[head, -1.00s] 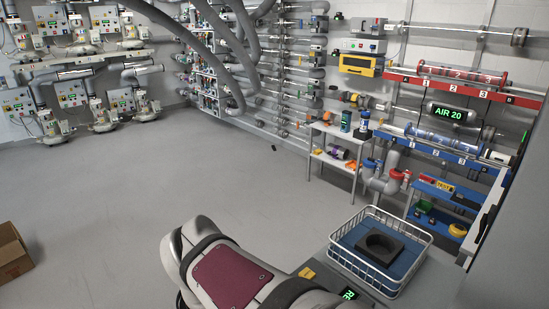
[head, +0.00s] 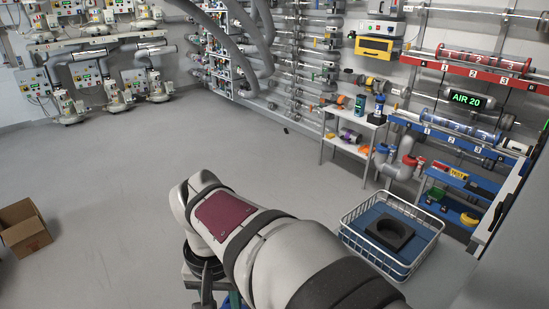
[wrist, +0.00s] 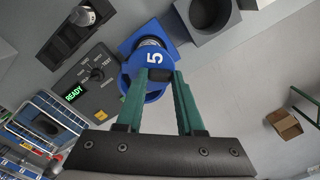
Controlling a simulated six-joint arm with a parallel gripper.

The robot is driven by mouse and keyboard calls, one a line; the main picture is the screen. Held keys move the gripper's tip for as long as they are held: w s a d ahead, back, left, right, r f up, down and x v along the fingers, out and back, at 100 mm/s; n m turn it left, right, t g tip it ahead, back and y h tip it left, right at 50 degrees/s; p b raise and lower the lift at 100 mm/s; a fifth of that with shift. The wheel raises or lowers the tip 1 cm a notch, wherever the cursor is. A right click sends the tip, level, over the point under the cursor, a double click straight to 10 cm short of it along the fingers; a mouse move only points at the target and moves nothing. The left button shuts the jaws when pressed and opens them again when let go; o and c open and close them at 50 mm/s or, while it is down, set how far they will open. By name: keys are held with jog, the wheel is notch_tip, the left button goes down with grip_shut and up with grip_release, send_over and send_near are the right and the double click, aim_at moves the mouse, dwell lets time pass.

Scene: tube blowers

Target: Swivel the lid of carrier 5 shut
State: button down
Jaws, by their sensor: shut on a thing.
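Carrier 5 shows in the wrist view as a blue round part (wrist: 150,88) marked with a white "5". A grey ribbed cylinder end shows just above the number, inside a blue square block (wrist: 180,27). My gripper (wrist: 160,76) has green fingers that reach onto the blue part just below the number. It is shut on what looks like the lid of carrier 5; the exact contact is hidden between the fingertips. I cannot tell how far the lid is turned. In the head view my arm hides the gripper and the carrier.
A dark panel with a green READY display (wrist: 74,93) lies left of the carrier. A grey block with a round opening (wrist: 208,12) is above right. A white wire basket (head: 350,237) holding a black ring block (head: 389,233) stands right of my arm. Open floor (head: 110,190) lies left.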

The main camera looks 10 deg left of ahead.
jog(key=w+m, duration=0.1)
jog(key=m, duration=0.1)
jog(key=w+m, duration=0.1)
jog(key=m, duration=0.2)
jog(key=shift+w+d+m, duration=0.15)
jog(key=shift+d+m, duration=0.05)
jog(key=shift+m, duration=0.1)
jog(key=shift+w+d+m, duration=0.25)
jog(key=shift+w+m, duration=0.15)
jog(key=shift+m, duration=0.65)
jog(key=shift+w+d+m, duration=0.25)
jog(key=shift+w+m, duration=0.1)
jog(key=shift+m, duration=0.7)
jog(key=c, duration=0.5)
grip_release()
notch_tip(320, 180, up, 16)
jog(key=shift+f, duration=0.1)
